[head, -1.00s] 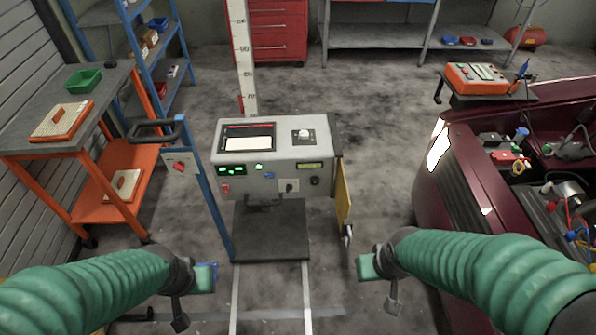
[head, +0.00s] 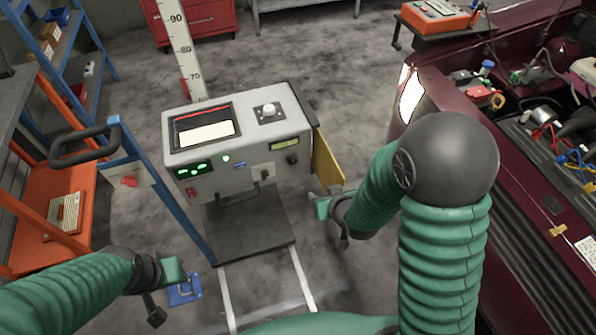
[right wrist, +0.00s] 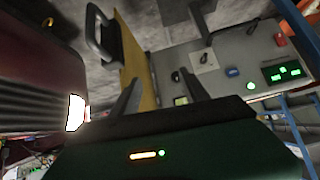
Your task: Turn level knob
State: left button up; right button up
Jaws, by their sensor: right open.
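A grey console (head: 185,150) stands on a dark base. It carries a pale round knob (head: 268,110) on top and a small dark knob (head: 292,159) at the front right, beside a small display. I cannot tell which is the level knob. My right gripper (head: 318,203) is open and empty, low beside the yellow panel at the console's right. In the right wrist view its fingers (right wrist: 164,95) are spread, with the dark knob (right wrist: 175,76) beyond, apart from them. My left gripper (head: 178,270) is low left; its jaws are unclear.
The yellow panel (head: 326,160) juts from the console's right side, close to my right gripper. A blue post with a black handle (head: 85,145) stands at left. A dark red car (head: 440,100) is at right.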

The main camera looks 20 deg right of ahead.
jog(key=w+a+f+t+b, duration=0.3)
jog(key=f+t+b, duration=0.2)
jog(key=f+b, duration=0.25)
jog(key=t+y+b, duration=0.1)
jog(key=t+b, duration=0.3)
jog(key=b, duration=0.1)
send_near(294, 163)
jog(key=shift+m, duration=0.5)
jog(key=w, duration=0.4)
jog(key=w+b, duration=0.1)
jog(key=w, duration=0.2)
jog(key=shift+w+a+r, duration=0.1)
jog(key=shift+w+a, duration=0.15)
jog(key=shift+w, duration=0.15)
jog(key=shift+w+a, duration=0.1)
jog(key=shift+w, duration=0.15)
pick_arm(q)
notch_tip(294, 163, down, 15)
jog(key=a, duration=0.2)
jog(key=shift+f, duration=0.15)
pick_arm(e)
jog(key=shift+a+r, duration=0.1)
jog(key=shift+c, duration=0.4)
pick_arm(q)
jog(key=shift+d, duration=0.1)
pick_arm(e)
grip_shut()
